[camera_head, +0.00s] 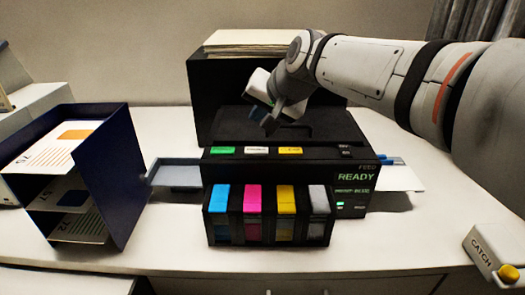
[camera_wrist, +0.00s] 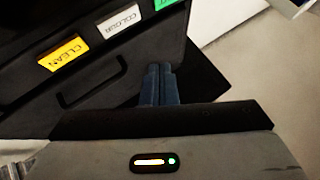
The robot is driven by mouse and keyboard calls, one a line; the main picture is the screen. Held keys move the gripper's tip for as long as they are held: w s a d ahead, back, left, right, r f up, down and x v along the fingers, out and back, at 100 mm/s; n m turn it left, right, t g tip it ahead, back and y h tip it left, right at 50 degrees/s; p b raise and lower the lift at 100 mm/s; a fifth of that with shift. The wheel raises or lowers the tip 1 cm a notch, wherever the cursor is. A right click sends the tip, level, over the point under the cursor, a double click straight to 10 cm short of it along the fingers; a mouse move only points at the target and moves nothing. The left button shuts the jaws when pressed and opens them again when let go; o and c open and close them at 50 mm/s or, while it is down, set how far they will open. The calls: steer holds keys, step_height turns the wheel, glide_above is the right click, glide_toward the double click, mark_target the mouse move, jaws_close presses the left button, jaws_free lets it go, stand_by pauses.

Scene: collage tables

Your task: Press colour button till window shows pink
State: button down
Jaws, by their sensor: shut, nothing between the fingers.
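The black printer (camera_head: 190,165) stands on the table with a row of buttons along its top front edge. The white COLOUR button (camera_head: 256,150) sits between a green button (camera_head: 222,150) and a yellow button (camera_head: 290,150). In the wrist view the COLOUR button (camera_wrist: 119,20) is beside the yellow CLEAN button (camera_wrist: 62,52). The dark window (camera_head: 355,180) shows READY and smaller text in green; I see no pink there. My gripper (camera_head: 269,124) is shut and empty, above the printer top behind the button row. Its blue fingers also show in the wrist view (camera_wrist: 158,72), apart from the buttons.
Cyan, magenta, yellow and grey cartridges (camera_head: 252,198) stand at the printer's front. A dark blue paper rack (camera_head: 115,190) is at left, with a grey-blue tray (camera_head: 175,174) beside the printer. A white CATCH box (camera_head: 490,250) with a yellow knob is at the right front.

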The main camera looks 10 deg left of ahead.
mark_target(259, 152)
step_height(259, 152, down, 6)
steer(key=b, duration=0.4)
stand_by(1.8)
steer(key=shift+f+b, duration=0.35)
steer(key=shift+b, duration=0.05)
steer(key=shift+f+b, duration=0.45)
steer(key=shift+f, duration=0.05)
stand_by(0.5)
steer(key=shift+r, duration=0.1)
steer(key=shift+r+p, duration=0.65)
steer(key=shift+r, duration=0.15)
